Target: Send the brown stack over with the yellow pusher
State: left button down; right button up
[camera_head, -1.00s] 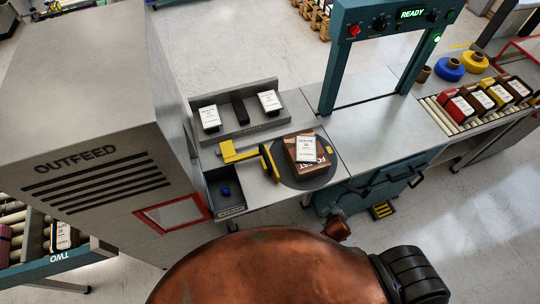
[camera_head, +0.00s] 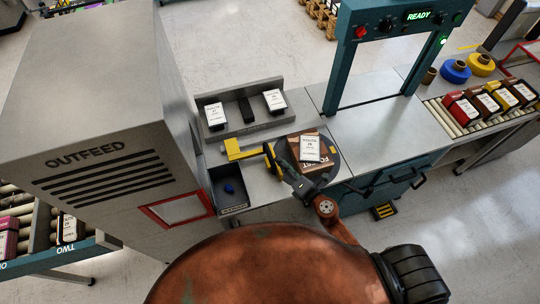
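The brown stack (camera_head: 322,168) lies on the dark round plate (camera_head: 338,172), with a white printed card (camera_head: 311,147) on top. The yellow pusher (camera_head: 240,150) is on the grey bench to its left, with its upright yellow paddle beside the plate. My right gripper (camera_head: 278,163) reaches in from below, close to the paddle and the left side of the stack, hiding part of both. I cannot tell whether it touches the paddle or whether its fingers are open. My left gripper is not in view.
The outfeed cabinet (camera_head: 85,110) stands on the left. A dark tray with a blue item (camera_head: 229,189) sits at the bench front. A teal arch (camera_head: 344,70) with a READY display spans the bench at right. Several coloured stacks wait on the right rollers (camera_head: 450,118).

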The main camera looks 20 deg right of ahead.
aim_at(270, 156)
jog(key=shift+a+f+n+y, duration=0.3)
jog(key=shift+a+f+n, duration=0.1)
jog(key=shift+a+f, duration=0.1)
jog(key=shift+w+a+f, duration=0.1)
jog(key=shift+w+a, duration=0.1)
jog(key=shift+w, duration=0.15)
jog(key=x, duration=0.6)
jog(key=shift+w+a+f, duration=0.1)
jog(key=shift+w+f, duration=0.1)
jog(key=shift+w, duration=0.15)
jog(key=shift+c, duration=0.2)
grip_shut()
